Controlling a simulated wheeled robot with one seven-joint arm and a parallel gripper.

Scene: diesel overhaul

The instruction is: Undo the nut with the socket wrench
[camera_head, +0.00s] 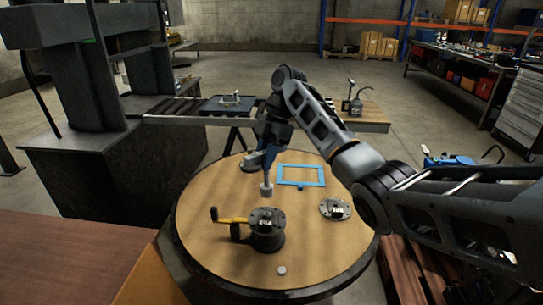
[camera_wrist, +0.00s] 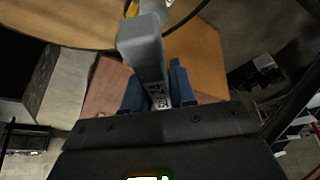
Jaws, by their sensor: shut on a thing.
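My gripper (camera_head: 267,172) points down over the round table. It is shut on the socket wrench, whose pale cylindrical end (camera_head: 267,189) shows below the fingers. In the wrist view the grey body of the socket wrench (camera_wrist: 143,45) stands out between my gripper's blue fingers (camera_wrist: 158,92), with dark markings on its side. A dark round housing (camera_head: 267,238) with a yellow handle (camera_head: 232,220) stands just in front of the wrench end in the head view. The wrench end looks apart from it. Small parts sit on the housing's top, but I cannot tell which is the nut.
On the round table (camera_head: 205,258) lie a blue rectangular frame (camera_head: 301,183), a grey flange disc (camera_head: 335,209) and a small pale round piece (camera_head: 281,270). A bench with a dark tray (camera_head: 222,108) stands behind. The table's front right is clear.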

